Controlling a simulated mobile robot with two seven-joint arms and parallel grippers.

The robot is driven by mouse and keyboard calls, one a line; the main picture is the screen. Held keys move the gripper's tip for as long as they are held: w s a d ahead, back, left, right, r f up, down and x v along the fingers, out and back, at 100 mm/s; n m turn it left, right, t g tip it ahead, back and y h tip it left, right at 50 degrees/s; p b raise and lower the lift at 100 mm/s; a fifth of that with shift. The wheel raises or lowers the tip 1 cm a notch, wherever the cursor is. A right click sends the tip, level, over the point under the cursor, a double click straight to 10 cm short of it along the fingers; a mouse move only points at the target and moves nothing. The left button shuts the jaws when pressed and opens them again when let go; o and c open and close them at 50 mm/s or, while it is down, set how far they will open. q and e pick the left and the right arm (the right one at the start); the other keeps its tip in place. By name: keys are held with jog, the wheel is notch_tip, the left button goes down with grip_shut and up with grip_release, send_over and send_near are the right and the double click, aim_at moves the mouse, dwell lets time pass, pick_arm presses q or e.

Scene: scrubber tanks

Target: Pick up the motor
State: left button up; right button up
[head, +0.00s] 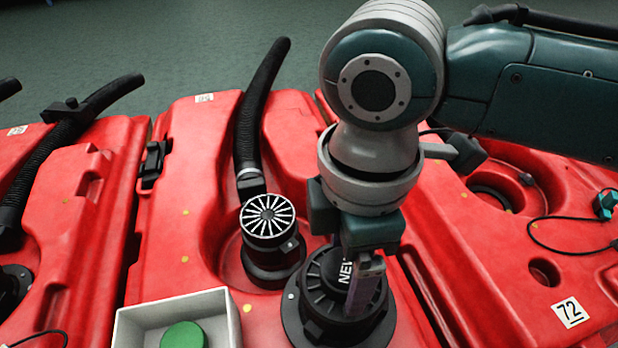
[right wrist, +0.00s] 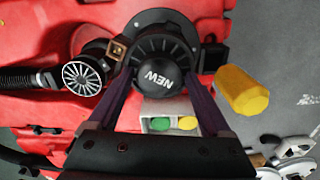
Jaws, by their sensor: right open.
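The black ribbed motor (head: 318,284) marked "NEW" sits upright on the red tank, at lower centre in the head view. It also shows in the right wrist view (right wrist: 158,62), with its label facing the camera. My right gripper (head: 362,285) is over the motor in the head view and hides part of its right side. In the right wrist view, its two purple fingers (right wrist: 160,82) are open, one on each side of the motor's near part. I cannot tell whether they touch it. My left gripper is not in view.
A second black unit with a silver finned top (head: 267,217) and a hose (head: 250,125) stands close left of the motor. A white box (head: 228,308) holding a green disc (head: 184,336) is at front left. A yellow object (right wrist: 242,92) shows in the wrist view.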

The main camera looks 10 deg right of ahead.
jog(key=shift+f, duration=0.55)
jog(key=shift+r, duration=0.15)
grip_shut()
jog(key=shift+w+r, duration=0.1)
